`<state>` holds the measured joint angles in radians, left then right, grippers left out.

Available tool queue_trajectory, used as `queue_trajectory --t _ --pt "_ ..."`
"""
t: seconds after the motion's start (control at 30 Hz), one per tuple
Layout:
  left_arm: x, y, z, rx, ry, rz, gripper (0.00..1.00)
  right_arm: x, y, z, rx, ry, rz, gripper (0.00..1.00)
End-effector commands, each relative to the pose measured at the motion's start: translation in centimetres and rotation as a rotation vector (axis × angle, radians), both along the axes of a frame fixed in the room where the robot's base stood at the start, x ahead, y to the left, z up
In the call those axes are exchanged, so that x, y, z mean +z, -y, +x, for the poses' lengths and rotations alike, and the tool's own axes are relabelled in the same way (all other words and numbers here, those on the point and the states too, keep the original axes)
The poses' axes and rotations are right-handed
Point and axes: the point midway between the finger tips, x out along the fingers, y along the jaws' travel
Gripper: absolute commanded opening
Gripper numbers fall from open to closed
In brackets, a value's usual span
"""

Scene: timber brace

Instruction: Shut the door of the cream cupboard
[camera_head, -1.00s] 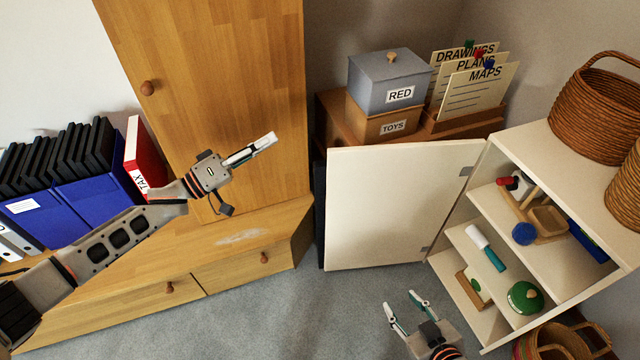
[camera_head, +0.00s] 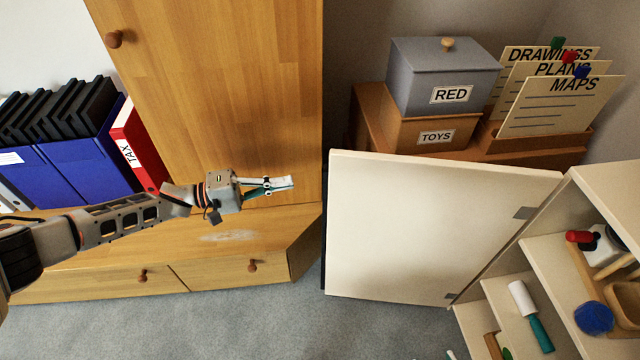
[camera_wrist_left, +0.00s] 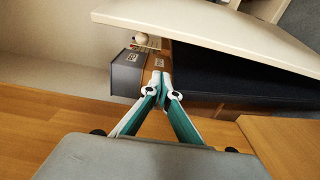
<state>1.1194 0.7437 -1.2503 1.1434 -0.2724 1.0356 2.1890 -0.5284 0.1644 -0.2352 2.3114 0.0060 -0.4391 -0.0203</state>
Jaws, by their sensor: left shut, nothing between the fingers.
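The cream cupboard (camera_head: 590,180) stands at the right, its shelves exposed. Its cream door (camera_head: 430,225) is wide open, swung out to the left from hinges at the cupboard's near-side edge. My left gripper (camera_head: 290,183) is shut and empty, in front of the wooden wardrobe and a little left of the door's free edge in the picture. In the left wrist view the shut fingertips (camera_wrist_left: 160,78) are seen below a cream panel (camera_wrist_left: 210,25), apparently the door. I cannot tell whether they touch it. Only a small tip of my right gripper (camera_head: 451,355) shows at the bottom edge.
The wooden wardrobe (camera_head: 215,90) with drawers stands at the left, beside blue binders (camera_head: 85,170). Behind the door are a grey RED box (camera_head: 440,80), a TOYS box (camera_head: 430,134) and paper cards (camera_head: 560,100). Grey carpet (camera_head: 380,325) lies clear in front.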

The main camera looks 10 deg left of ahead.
Motion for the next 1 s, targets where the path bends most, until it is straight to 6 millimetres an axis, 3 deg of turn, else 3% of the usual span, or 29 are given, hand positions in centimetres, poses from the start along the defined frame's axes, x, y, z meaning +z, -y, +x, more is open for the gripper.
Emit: queue_trajectory --t 0.17,0.57,0.7,1.0 --pt "0.3 2.1 0.8 -0.002 0.005 -0.003 0.0 0.2 -0.2 0.1 0.0 0.004 0.007 0.4" --pt "0.0 9.3 3.7 -0.002 0.0 -0.003 0.0 -0.2 -1.0 -0.2 -0.001 -0.001 0.038 0.4" --pt "0.5 9.1 1.7 -0.001 0.005 -0.001 0.0 1.6 -1.1 0.9 -0.003 0.036 0.042 0.4" --pt "0.3 9.3 -0.2 0.0 0.005 -0.001 0.0 0.6 -0.8 0.6 -0.002 0.018 0.029 0.4"
